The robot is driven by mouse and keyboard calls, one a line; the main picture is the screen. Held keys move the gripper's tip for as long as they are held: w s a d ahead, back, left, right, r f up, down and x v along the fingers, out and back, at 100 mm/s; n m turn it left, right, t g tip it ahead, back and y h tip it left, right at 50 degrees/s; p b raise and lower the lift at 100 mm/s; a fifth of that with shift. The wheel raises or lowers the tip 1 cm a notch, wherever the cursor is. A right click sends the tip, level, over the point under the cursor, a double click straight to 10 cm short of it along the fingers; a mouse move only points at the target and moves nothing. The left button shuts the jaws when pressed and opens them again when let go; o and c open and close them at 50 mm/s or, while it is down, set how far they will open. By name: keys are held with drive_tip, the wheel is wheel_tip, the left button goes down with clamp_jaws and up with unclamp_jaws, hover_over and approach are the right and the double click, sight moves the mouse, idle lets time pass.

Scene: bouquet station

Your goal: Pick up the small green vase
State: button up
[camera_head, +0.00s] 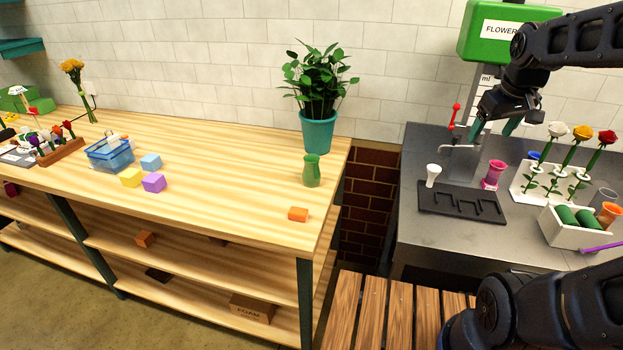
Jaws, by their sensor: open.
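The small green vase (312,171) stands upright on the right end of the wooden table, just in front of the teal plant pot. My gripper (497,131) is at the upper right, above the grey metal counter and in front of the green flower machine. It is well to the right of the vase and apart from it. Its jaws are open, with teal finger parts partly showing. I cannot tell whether they touch anything on the counter behind them.
The potted plant (318,130) stands close behind the vase. A gap separates the wooden table (235,195) from the metal counter (425,237), which holds a black tray (462,204), a pink vase (494,175) and a flower rack.

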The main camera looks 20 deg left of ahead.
drive_tip(key=w+a+n+g, duration=0.1)
drive_tip(key=w+a+n, duration=0.5)
drive_tip(key=w+a, duration=0.4)
drive_tip(key=n+g, duration=0.3)
drive_tip(key=n, duration=1.1)
hover_over(311, 159)
drive_tip(key=s+d, duration=0.2)
wheel_tip(311, 159, down, 14)
drive_tip(key=shift+s+a+f, duration=0.1)
drive_tip(key=shift+a+f, duration=0.1)
drive_tip(key=shift+f, duration=1.65)
drive_tip(key=shift+w+a+f, duration=0.1)
drive_tip(key=shift+a+f, duration=0.1)
drive_tip(key=shift+f, duration=1.65)
drive_tip(key=shift+s+a+f, duration=0.1)
drive_tip(key=shift+a+f, duration=0.1)
drive_tip(key=shift+f, duration=1.65)
clamp_jaws()
